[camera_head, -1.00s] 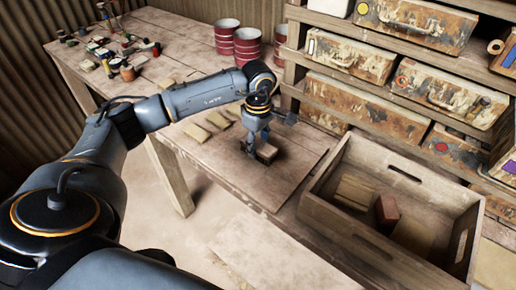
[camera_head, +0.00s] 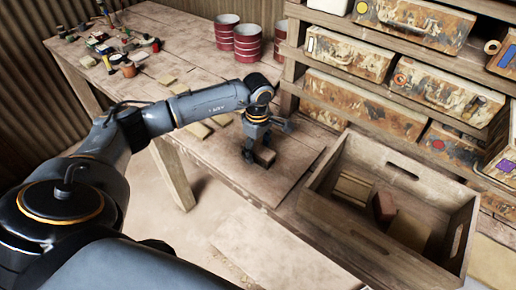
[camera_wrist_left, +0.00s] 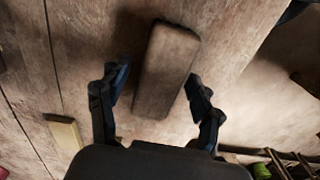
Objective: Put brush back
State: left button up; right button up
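A brown oblong block (camera_head: 265,157), which may be the brush, lies on the wooden workbench (camera_head: 290,160). My left gripper (camera_head: 256,150) points down over it in the head view. In the left wrist view, the block (camera_wrist_left: 166,70) lies lengthwise, its near end between the spread fingers of my left gripper (camera_wrist_left: 157,88). Gaps show on both sides, so the gripper is open and not holding it. Bristles cannot be made out. My right gripper is not in view.
A wooden crate (camera_head: 335,222) holding several blocks stands right of the block. Pale tiles (camera_head: 196,130) lie left of my gripper. Red cans (camera_head: 247,45) stand at the back, near shelves of stained drawers (camera_head: 365,105). Paint pots and tools (camera_head: 115,55) clutter the far left.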

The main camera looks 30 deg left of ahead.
aim_at(258, 148)
pick_arm(q)
jog(key=shift+r, duration=0.5)
notch_tip(258, 148, up, 11)
jog(key=b, duration=0.3)
jog(key=shift+r, duration=0.2)
